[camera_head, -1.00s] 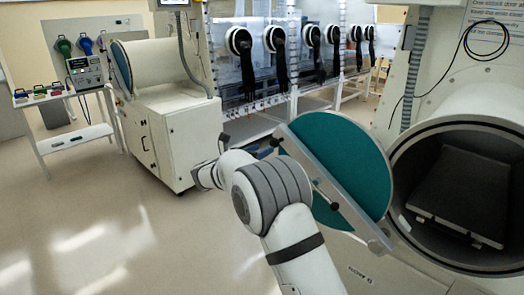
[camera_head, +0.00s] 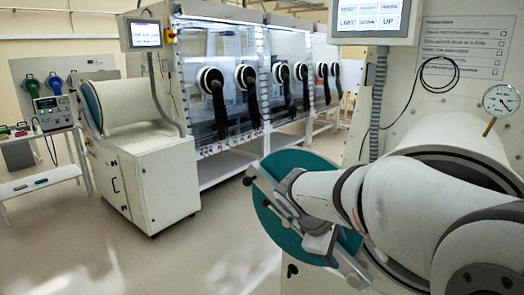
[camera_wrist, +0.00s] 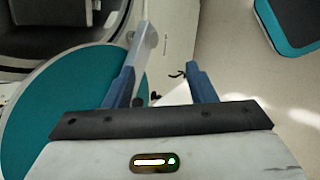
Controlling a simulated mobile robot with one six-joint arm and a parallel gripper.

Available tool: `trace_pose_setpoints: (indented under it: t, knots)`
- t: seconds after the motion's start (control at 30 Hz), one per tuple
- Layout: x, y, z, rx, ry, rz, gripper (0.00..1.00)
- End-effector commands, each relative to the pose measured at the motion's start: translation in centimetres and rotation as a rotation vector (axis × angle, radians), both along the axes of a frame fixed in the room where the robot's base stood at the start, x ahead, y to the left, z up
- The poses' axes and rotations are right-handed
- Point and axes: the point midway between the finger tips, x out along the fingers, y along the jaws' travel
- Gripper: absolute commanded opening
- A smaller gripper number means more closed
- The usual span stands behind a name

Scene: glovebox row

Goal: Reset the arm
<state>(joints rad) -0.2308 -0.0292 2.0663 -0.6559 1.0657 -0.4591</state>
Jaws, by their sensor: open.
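My gripper (camera_wrist: 162,78) is open in the wrist view, its two blue fingers apart with nothing held between them. In the head view my arm reaches in from the right and its wrist is in front of the round teal door (camera_head: 268,222); the fingers cannot be made out there. The teal door also fills the left of the wrist view (camera_wrist: 45,115). Its metal bar (camera_wrist: 143,45) shows just beyond the fingers; I cannot tell whether they touch it. The door stands open beside the round chamber (camera_head: 455,135), whose mouth is mostly hidden by my arm.
A dial gauge (camera_head: 501,99) and a control screen (camera_head: 372,17) are above the chamber. A row of gloveboxes (camera_head: 225,90) runs behind. A white cabinet (camera_head: 150,180) and a side cart (camera_head: 45,178) stand left. The floor (camera_head: 190,250) at lower left is clear.

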Motion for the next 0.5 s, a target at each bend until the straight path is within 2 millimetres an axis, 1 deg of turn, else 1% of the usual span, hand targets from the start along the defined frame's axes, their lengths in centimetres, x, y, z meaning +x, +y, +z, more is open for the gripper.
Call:
trace_pose_setpoints:
  t: [0.03, 0.1, 0.2, 0.3, 0.33, 0.4, 0.5]
  knots:
    - [-2.5, -0.6, -0.2, 0.082, -0.033, -0.095, 0.51]
    - [-5.7, -0.8, -0.8, 0.204, -0.077, -0.231, 0.51]
    - [-9.8, -0.6, -1.7, 0.37, -0.138, -0.433, 0.51]
    - [-13.1, -0.1, -2.7, 0.512, -0.191, -0.614, 0.51]
    - [-13.9, 0.1, -2.9, 0.549, -0.204, -0.661, 0.51]
    - [-15.3, 0.6, -3.4, 0.621, -0.229, -0.756, 0.51]
    - [-16.6, 1.1, -3.9, 0.689, -0.253, -0.847, 0.51]
